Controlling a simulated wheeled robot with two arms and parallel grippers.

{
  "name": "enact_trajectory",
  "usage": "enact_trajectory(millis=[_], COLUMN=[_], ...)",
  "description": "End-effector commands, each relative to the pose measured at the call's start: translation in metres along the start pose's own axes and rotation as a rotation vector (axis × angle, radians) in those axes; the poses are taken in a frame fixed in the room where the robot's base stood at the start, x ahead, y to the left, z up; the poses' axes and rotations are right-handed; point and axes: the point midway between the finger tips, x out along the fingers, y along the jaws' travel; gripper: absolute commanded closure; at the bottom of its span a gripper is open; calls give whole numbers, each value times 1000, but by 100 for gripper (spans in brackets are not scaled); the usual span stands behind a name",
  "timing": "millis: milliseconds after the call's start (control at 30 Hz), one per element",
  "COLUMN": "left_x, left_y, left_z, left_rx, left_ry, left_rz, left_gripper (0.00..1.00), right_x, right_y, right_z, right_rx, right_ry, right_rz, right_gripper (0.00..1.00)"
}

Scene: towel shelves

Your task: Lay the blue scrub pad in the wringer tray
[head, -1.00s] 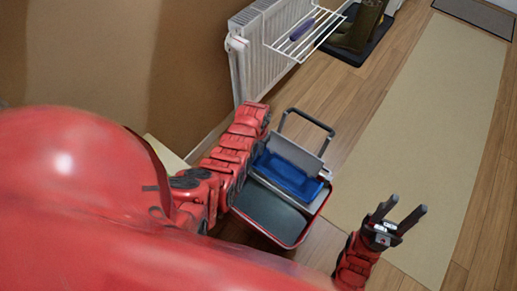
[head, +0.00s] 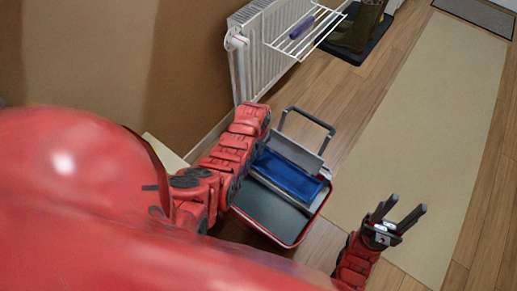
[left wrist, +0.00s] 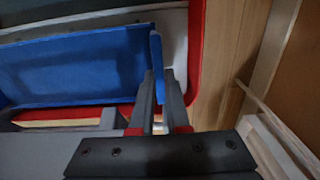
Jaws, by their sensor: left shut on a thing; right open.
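The blue scrub pad (left wrist: 157,66) shows edge-on in the left wrist view as a thin upright strip. My left gripper (left wrist: 160,90) is shut on it. The blue wringer tray (left wrist: 75,70) lies to the left of the pad in that view, and the pad is at the tray's right end. I cannot tell whether they touch. The tray also shows in the head view (head: 290,178), where my left arm hides the left gripper and pad. My right gripper (head: 405,213) is open and empty, to the right of the tray.
The tray sits in a red-rimmed bucket (head: 297,238) with a dark handle (head: 309,116). A white radiator (head: 248,60) with a wire rack (head: 308,35) holding a purple item stands behind. Boots stand on a dark mat. A beige runner (head: 440,110) lies right.

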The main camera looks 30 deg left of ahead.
Motion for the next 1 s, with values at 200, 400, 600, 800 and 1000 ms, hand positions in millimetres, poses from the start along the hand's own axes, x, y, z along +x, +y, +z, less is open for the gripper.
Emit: enact_trajectory(millis=[200, 400, 600, 800, 1000], left_x=[2, 4, 6, 6, 6], left_y=[0, 0, 0, 0, 0], left_z=[-1, 0, 0, 0, 0], left_rx=[0, 0, 0, 0, 0], left_ry=[1, 1, 1, 1, 1], left_rz=[0, 0, 0, 0, 0], left_gripper=[100, 100, 84, 51, 51], right_x=[-2, -3, -4, -4, -4], right_y=[0, 0, 0, 0, 0], right_z=[0, 0, 1, 1, 1], right_rx=[0, 0, 0, 0, 0], right_ry=[0, 0, 0, 0, 0], right_rz=[0, 0, 0, 0, 0], right_gripper=[50, 50, 50, 50, 50])
